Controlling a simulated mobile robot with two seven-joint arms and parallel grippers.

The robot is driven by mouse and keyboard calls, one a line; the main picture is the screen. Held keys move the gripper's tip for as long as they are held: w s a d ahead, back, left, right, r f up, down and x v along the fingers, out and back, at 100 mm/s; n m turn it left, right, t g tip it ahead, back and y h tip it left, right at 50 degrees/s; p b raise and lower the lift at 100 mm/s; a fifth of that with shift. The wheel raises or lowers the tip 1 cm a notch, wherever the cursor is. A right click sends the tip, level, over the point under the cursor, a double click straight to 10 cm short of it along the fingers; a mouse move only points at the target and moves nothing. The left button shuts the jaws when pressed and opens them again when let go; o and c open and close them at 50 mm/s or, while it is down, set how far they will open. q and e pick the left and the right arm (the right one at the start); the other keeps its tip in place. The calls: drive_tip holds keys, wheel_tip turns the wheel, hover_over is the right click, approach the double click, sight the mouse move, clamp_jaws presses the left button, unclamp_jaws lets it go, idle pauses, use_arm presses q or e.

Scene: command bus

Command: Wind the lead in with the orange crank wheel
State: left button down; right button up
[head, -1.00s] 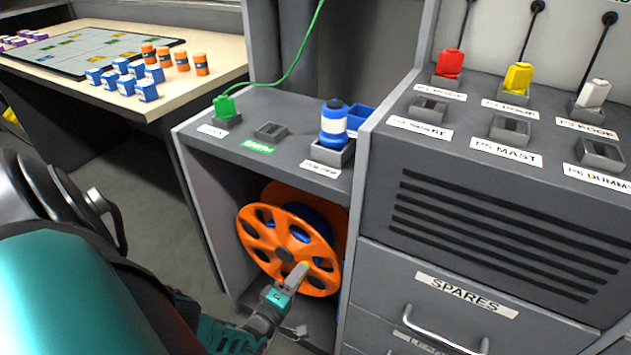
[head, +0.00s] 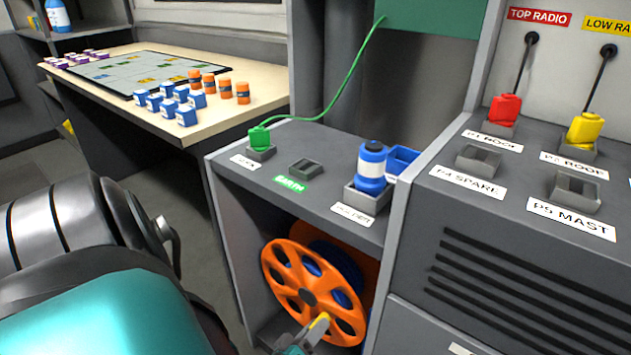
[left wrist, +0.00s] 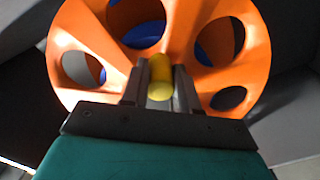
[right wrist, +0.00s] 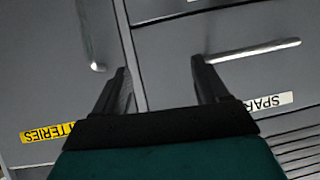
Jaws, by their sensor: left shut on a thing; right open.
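The orange crank wheel (head: 312,290) stands upright in the open bay under the grey counter, with blue showing through its holes. It also fills much of the left wrist view (left wrist: 205,45). My left gripper (head: 318,328) is at the wheel's lower rim, shut on the yellow crank handle (left wrist: 160,82), which sits between its fingers. A green lead (head: 315,113) runs from a green plug (head: 259,137) in a counter socket up to the green panel. My right gripper (right wrist: 165,85) is open and empty in front of grey drawers; it is not in the head view.
The bay's side walls are close to the wheel. A table (head: 262,112) with small blue and orange blocks is at the left. Metal drawer handles (right wrist: 255,52) are near my right gripper.

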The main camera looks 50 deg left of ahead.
use_arm(q)
drive_tip(key=shift+w+a, duration=0.1)
drive_tip(key=c, duration=0.8)
unclamp_jaws()
drive_tip(key=shift+c, duration=0.2)
drive_tip(key=shift+s, duration=0.2)
